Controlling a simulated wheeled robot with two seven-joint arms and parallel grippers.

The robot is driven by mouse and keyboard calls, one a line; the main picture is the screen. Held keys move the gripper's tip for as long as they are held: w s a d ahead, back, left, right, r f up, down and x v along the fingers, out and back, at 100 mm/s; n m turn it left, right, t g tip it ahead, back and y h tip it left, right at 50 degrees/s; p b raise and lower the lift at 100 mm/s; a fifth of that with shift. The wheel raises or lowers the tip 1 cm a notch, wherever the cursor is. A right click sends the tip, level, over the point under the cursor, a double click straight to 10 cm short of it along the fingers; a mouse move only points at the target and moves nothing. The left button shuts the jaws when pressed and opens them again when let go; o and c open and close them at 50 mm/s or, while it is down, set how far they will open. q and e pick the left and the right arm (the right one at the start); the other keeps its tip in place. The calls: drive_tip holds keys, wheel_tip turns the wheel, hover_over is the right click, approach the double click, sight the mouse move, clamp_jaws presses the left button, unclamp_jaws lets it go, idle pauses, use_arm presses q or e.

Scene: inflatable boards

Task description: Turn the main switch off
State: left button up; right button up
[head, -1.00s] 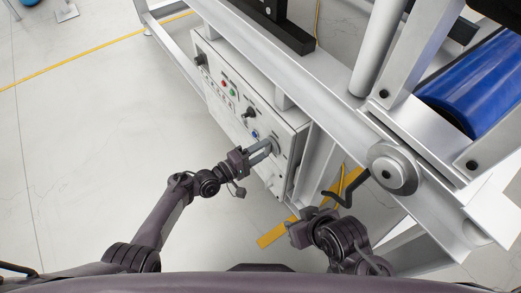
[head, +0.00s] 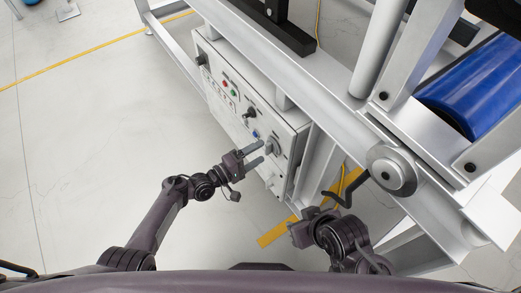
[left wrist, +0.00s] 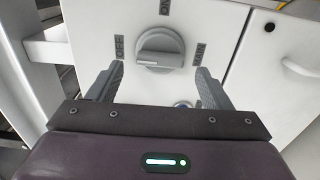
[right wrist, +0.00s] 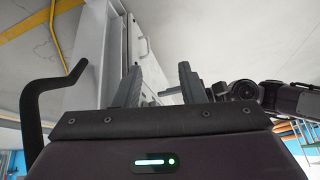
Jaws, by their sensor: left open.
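The main switch is a grey rotary knob (left wrist: 160,50) on the white control panel (head: 228,70). In the left wrist view its grip bar lies roughly crosswise, between the OFF label (left wrist: 118,47) on the left and another label on the right; ON is above. In the head view the knob (head: 274,147) is at the panel's near end. My left gripper (head: 261,153) is open and empty, its fingers pointing at the knob, apparently just clear of it. My right gripper (right wrist: 158,85) is open and empty, away from the panel, below the frame's side.
The panel also carries a black selector (head: 250,113), a blue button (head: 255,134), and red and green buttons. A metal frame beam (head: 330,95) runs above it. A round metal hub (head: 393,170) and black hook handle (head: 345,197) are near my right arm. Floor on the left is clear.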

use_arm(q)
drive_tip(key=p+v, duration=0.1)
drive_tip(key=v, duration=0.5)
drive_tip(key=shift+d, duration=0.1)
use_arm(e)
drive_tip(key=shift+s+d+g+h, duration=0.25)
drive_tip(key=shift+d+g+h, duration=0.25)
drive_tip(key=shift+d, duration=0.5)
